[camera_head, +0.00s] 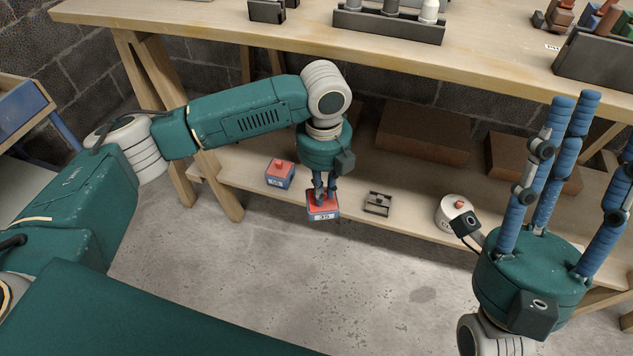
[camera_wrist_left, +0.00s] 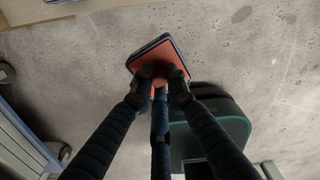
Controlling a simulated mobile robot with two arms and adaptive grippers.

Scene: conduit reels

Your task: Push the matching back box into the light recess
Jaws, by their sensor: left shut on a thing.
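My left gripper (camera_head: 323,192) is shut on the red knob of a small box with a red top and a blue-grey body (camera_head: 323,214). The label on it seems to read 35. The box hangs upright by the lower shelf's front edge. In the left wrist view the held box (camera_wrist_left: 170,54) shows against bare floor. A similar red-topped box (camera_head: 280,175) stands on the lower shelf to the left; its label is too small to read surely. My right gripper (camera_head: 592,125) points up at the right, fingers spread and empty. I cannot make out a light recess.
The lower shelf (camera_head: 240,171) also holds a dark metal bracket (camera_head: 377,203), a white round container with a red knob (camera_head: 449,212) and brown cartons (camera_head: 424,134). The workbench top (camera_head: 200,15) overhangs it, with dark racks. Concrete floor (camera_head: 260,270) in front is clear.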

